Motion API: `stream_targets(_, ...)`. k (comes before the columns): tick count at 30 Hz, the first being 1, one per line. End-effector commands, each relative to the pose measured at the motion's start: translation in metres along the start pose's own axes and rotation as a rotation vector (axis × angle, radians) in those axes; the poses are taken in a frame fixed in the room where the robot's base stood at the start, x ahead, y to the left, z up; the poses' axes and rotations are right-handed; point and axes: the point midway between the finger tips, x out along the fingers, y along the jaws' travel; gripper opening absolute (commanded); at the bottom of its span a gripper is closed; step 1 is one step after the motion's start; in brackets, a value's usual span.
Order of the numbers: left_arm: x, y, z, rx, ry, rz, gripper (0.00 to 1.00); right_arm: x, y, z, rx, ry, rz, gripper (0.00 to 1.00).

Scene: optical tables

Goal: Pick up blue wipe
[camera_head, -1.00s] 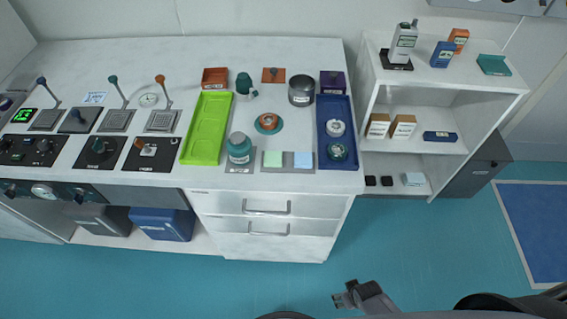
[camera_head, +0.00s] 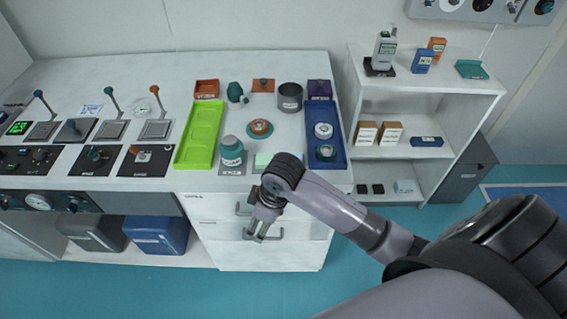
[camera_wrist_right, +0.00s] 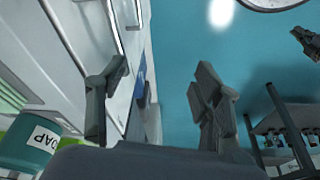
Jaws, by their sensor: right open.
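The pale green wipe (camera_head: 263,160) still shows in part. My right gripper (camera_head: 257,236) hangs in front of the drawers, below the counter's front edge. In the right wrist view its two fingers (camera_wrist_right: 158,88) are apart with nothing between them. The wipe cannot be made out there.
A teal soap bottle (camera_head: 232,151) stands left of the wipes and shows in the wrist view (camera_wrist_right: 30,145). A lime tray (camera_head: 200,135) and a blue tray (camera_head: 336,160) flank this area. Drawer handles (camera_head: 244,208) are close to the gripper. A shelf unit (camera_head: 440,98) stands right.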

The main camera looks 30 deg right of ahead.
Motion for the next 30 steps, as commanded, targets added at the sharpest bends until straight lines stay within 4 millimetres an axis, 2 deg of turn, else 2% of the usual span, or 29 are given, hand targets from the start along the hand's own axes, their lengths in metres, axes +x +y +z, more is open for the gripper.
stream_targets(8,0.000,0.000,0.001,0.000,-0.002,0.000,0.00,-0.026,0.039,-0.022,-0.123,-0.056,-0.002,0.60)
stream_targets(11,0.001,0.000,0.001,0.000,-0.003,0.000,0.00,-0.042,0.059,-0.029,-0.170,-0.088,0.000,0.60)
stream_targets(14,0.001,0.000,0.002,0.000,-0.004,0.000,0.00,-0.068,0.086,-0.036,-0.219,-0.130,0.002,0.60)
stream_targets(18,0.001,0.000,0.003,0.000,-0.006,0.000,0.00,-0.119,0.131,-0.040,-0.268,-0.202,0.000,0.60)
stream_targets(21,0.002,0.000,0.003,0.000,-0.006,0.000,0.00,-0.157,0.156,-0.039,-0.283,-0.239,-0.008,0.60)
stream_targets(25,0.002,0.000,0.004,0.000,-0.007,0.000,0.00,-0.194,0.175,-0.036,-0.287,-0.263,-0.023,0.60)
stream_targets(27,0.002,0.000,0.004,0.000,-0.007,0.000,0.00,-0.207,0.181,-0.034,-0.287,-0.271,-0.030,0.60)
stream_targets(30,0.001,0.000,0.004,0.000,-0.007,0.000,0.00,-0.214,0.184,-0.033,-0.288,-0.274,-0.036,0.60)
